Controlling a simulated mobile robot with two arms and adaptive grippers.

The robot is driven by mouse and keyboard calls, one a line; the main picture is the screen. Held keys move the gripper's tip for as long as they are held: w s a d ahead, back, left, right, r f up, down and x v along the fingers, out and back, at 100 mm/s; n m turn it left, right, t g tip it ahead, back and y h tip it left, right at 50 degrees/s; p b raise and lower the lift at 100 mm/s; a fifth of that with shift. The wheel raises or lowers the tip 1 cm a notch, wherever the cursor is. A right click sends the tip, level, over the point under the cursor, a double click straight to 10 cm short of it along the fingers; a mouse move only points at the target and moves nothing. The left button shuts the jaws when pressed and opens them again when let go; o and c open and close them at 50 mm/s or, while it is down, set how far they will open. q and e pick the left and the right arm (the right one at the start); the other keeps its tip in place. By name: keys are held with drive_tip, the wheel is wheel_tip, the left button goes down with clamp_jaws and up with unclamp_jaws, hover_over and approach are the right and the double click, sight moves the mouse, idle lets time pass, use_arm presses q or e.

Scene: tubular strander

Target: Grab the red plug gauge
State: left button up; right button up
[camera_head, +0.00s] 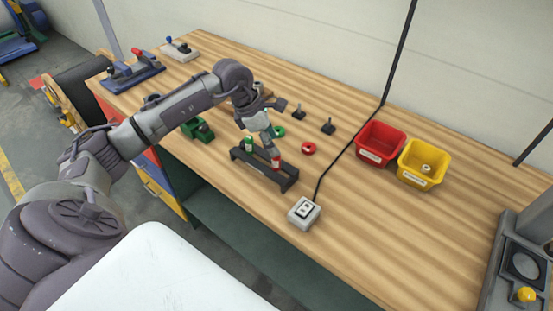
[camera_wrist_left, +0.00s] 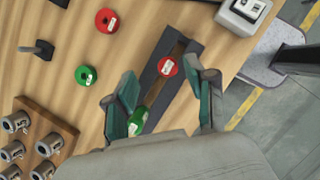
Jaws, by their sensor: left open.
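The red plug gauge (camera_head: 275,163) stands in a dark rack (camera_head: 248,161) on the wooden bench, with a white label on it. In the left wrist view its round red top (camera_wrist_left: 167,67) lies between and just beyond the fingertips. My right gripper is not in view.
A red ring (camera_head: 308,148) and a green ring (camera_head: 278,131) lie behind the rack. A white switch box (camera_head: 304,212) with a cable is to its right. Red (camera_head: 381,144) and yellow (camera_head: 424,163) bins stand farther right.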

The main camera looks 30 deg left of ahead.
sight(276, 164)
use_arm(q)
drive_tip(key=shift+s+d+f+p, duration=0.15)
drive_tip(key=shift+f+p, duration=0.15)
drive_tip(key=shift+f, duration=0.15)
drive_tip(key=p+x, duration=0.1)
drive_tip(key=x, duration=0.2)
drive_tip(key=shift+s+f+p, duration=0.3)
drive_tip(key=shift+p, duration=0.05)
drive_tip(key=shift+w+d+f, duration=0.1)
drive_tip(key=shift+w+f, duration=0.05)
drive_tip(key=shift+f, duration=0.25)
clamp_jaws()
